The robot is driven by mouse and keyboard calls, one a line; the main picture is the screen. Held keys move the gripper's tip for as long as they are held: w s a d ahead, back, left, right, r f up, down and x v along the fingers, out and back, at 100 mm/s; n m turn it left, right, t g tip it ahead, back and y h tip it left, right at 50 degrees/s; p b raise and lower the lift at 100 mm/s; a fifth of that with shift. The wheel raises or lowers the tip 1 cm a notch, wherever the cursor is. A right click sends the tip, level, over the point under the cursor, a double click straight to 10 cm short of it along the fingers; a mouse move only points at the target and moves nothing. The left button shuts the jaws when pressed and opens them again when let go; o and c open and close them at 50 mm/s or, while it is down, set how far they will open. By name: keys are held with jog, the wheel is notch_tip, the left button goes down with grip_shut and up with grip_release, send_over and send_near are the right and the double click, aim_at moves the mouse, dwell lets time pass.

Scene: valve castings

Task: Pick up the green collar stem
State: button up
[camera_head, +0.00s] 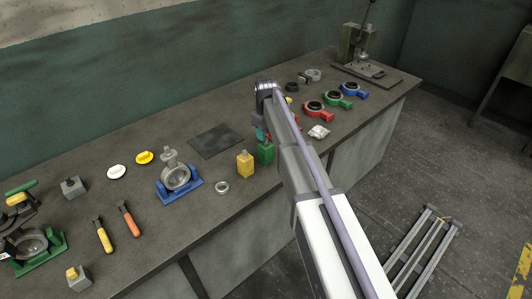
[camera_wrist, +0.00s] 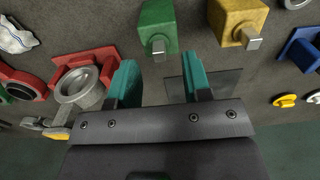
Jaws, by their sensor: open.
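The green collar stem (camera_head: 265,153) stands near the bench's front edge, a green block with a square metal stub on top. It also shows in the wrist view (camera_wrist: 157,22), at the top middle, with its stub towards my gripper. My gripper (camera_wrist: 158,66) is open, with teal fingers apart and nothing between them. The stem lies in line with the gap, beyond the fingertips. In the head view my gripper (camera_head: 261,134) is just behind the stem, partly hidden by my arm. I cannot tell its exact height.
A yellow block with a similar stub (camera_head: 245,164) stands close left of the green one. A red fixture with a metal casting (camera_wrist: 82,86) lies on the other side in the wrist view. A dark mat (camera_head: 215,140) and blue fixture (camera_head: 179,183) are to the left.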

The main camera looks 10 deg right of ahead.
aim_at(267, 140)
notch_tip(267, 140, down, 4)
jog(key=b, duration=0.2)
jog(key=shift+f+b, duration=0.15)
jog(key=shift+b, duration=0.25)
jog(key=shift+r, duration=0.2)
jog(key=shift+d, duration=0.1)
grip_shut()
